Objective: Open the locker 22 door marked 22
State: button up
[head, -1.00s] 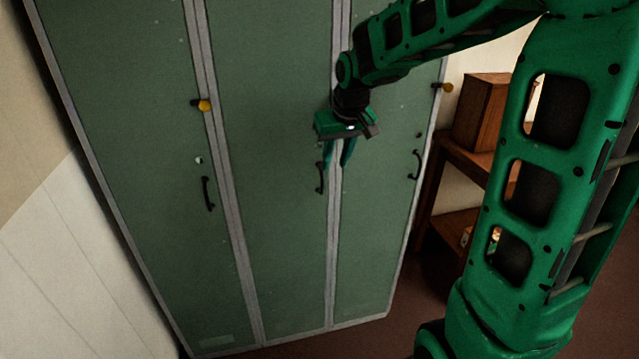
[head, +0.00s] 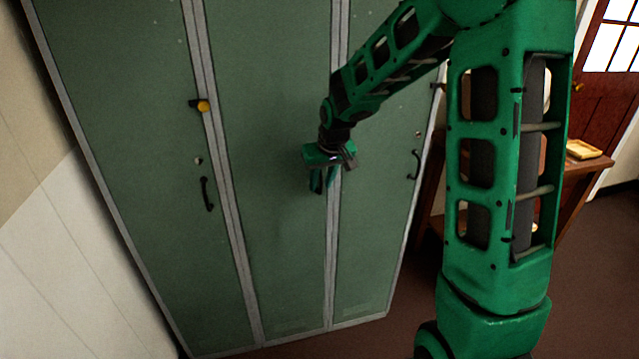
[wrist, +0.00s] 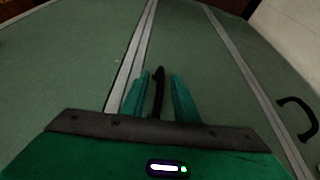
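The green locker bank has three doors side by side; no number is legible on any of them. My gripper (head: 321,184) is in front of the middle door (head: 270,240), near its right edge, and hides that door's handle in the head view. In the wrist view, the dark handle (wrist: 157,92) shows between the two green fingers of my gripper (wrist: 158,92). The fingers are apart, with a gap on each side of the handle. I cannot tell how deep the handle sits between them. The middle door looks flush with its frame.
The left door has a dark handle (head: 207,194) and a yellow-ended latch (head: 203,105). The right door has a handle (head: 414,164). A white wall (head: 70,260) is close on the left. A wooden table (head: 575,185) stands at the right; the floor before it is clear.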

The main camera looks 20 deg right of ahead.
jog(key=shift+f, duration=0.1)
grip_shut()
dwell(1.4)
